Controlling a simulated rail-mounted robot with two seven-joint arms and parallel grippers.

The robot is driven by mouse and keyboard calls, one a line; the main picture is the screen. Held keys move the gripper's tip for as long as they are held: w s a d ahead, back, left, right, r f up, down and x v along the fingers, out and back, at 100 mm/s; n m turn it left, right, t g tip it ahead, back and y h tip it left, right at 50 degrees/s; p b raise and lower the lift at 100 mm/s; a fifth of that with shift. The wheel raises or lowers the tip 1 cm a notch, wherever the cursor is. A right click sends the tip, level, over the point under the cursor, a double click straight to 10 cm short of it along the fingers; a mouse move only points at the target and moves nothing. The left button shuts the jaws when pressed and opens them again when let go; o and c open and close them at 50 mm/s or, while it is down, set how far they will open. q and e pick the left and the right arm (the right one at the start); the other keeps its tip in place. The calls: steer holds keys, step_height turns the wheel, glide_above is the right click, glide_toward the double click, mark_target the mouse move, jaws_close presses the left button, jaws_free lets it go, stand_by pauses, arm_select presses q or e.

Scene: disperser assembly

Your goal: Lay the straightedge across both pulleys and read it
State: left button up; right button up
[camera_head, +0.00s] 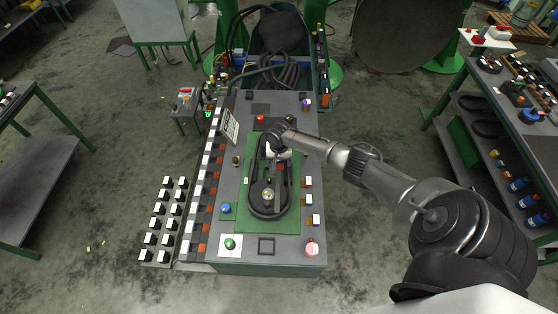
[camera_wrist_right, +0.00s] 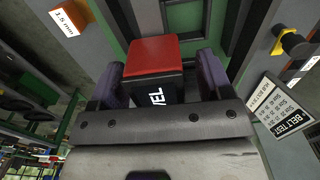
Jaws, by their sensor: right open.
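A black belt (camera_head: 254,178) forms a long loop on the green plate (camera_head: 243,195) of the bench. The near pulley (camera_head: 267,196) shows inside its lower end; the far end is largely covered by my right gripper (camera_head: 278,152). A dark bar with a red part (camera_head: 281,167), perhaps the straightedge, lies lengthwise over the loop; I cannot tell whether it touches both pulleys. In the right wrist view a red-topped dark block (camera_wrist_right: 153,55) with the letters "VEL" sits between the fingers of my open right gripper (camera_wrist_right: 160,80). My left gripper is not in view.
A sign reading "BELT TEST" (camera_wrist_right: 284,108) stands at the bench's left side, near a yellow-and-black knob (camera_wrist_right: 291,43). An orange block marked "1.5 mm" (camera_wrist_right: 68,18) is nearby. A green button (camera_head: 230,243), a blue knob (camera_head: 226,208) and a lit button (camera_head: 312,248) edge the bench top.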

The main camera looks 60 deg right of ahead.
steer(key=shift+r, duration=0.55)
step_height(320, 180, up, 13)
steer(key=shift+f+b, duration=0.15)
steer(key=shift+b, duration=0.15)
stand_by(0.5)
